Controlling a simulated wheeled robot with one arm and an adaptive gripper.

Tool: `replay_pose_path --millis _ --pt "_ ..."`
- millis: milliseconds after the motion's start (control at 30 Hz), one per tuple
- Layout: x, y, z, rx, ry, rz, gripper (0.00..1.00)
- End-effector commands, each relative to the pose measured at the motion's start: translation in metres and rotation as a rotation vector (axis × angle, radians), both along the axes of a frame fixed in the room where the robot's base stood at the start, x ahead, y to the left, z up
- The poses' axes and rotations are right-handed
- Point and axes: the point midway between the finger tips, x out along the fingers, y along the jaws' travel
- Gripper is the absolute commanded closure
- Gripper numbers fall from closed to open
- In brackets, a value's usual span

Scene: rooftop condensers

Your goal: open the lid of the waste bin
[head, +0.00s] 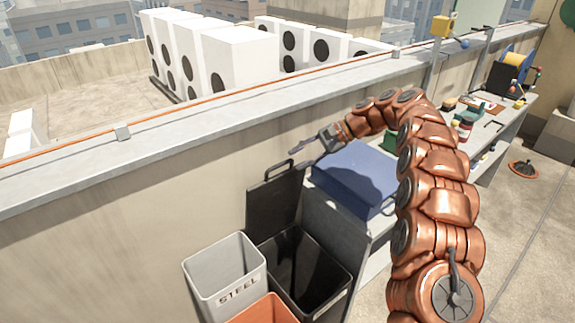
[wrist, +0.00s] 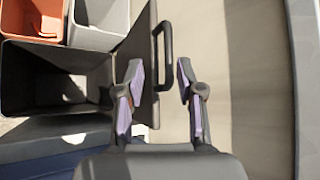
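The waste bin (head: 318,282) is a black, open-topped box beside the wall, and its dark inside shows. Its dark lid (head: 272,205) stands raised, nearly upright, at the bin's wall side, with a loop handle (head: 278,170) along its top edge. In the wrist view the bin (wrist: 55,85) is at left, and the lid (wrist: 135,50) is seen nearly edge-on. My gripper (head: 303,157) is just above and right of the handle. In the wrist view my gripper (wrist: 160,72) has its fingers apart. The handle (wrist: 166,50) appears in line with the gap; exact depth is unclear.
A grey bin marked STEEL (head: 225,275) and an orange bin (head: 265,310) stand beside the black bin. A blue case (head: 355,180) lies on the bench to the right. The concrete wall (head: 130,240) runs close behind the bins.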

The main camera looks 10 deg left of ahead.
Motion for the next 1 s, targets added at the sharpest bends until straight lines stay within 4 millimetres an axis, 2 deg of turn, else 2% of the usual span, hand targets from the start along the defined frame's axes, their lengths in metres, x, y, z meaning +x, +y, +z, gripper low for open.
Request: replay_pose_path --millis 200,400,1000 --pt "0.007 -0.026 0.017 0.0 -0.002 -0.001 0.63" --pt "0.01 -0.039 0.025 0.001 0.001 -0.001 0.63" --pt "0.009 -0.045 0.031 -0.001 0.001 0.002 0.63"
